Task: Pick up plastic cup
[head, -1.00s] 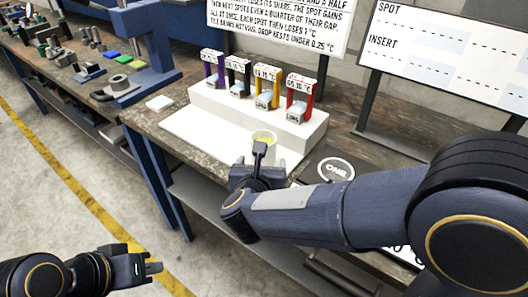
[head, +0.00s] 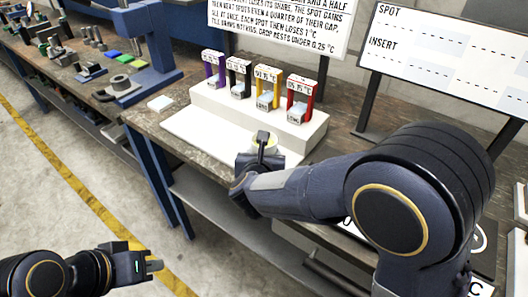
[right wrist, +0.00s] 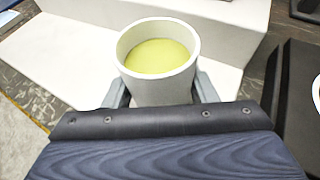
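The plastic cup is a white, round, upright cup with yellow-green contents (right wrist: 160,55); it also shows in the head view (head: 264,141), partly behind my right gripper. My right gripper (head: 262,148) is at the cup from the front. In the right wrist view its two fingers (right wrist: 160,92) stand on either side of the cup's lower part, and I cannot tell whether they press on it. My left gripper (head: 155,266) hangs over the floor at the lower left, holding nothing visible; its finger gap cannot be made out.
A white stepped stand (head: 312,133) behind the cup bears several coloured holders with temperature labels. A small white square (head: 160,103) lies to the left. A blue frame (head: 150,45) stands further left. Two sign boards (head: 445,55) stand at the back. My right arm covers the bench's right part.

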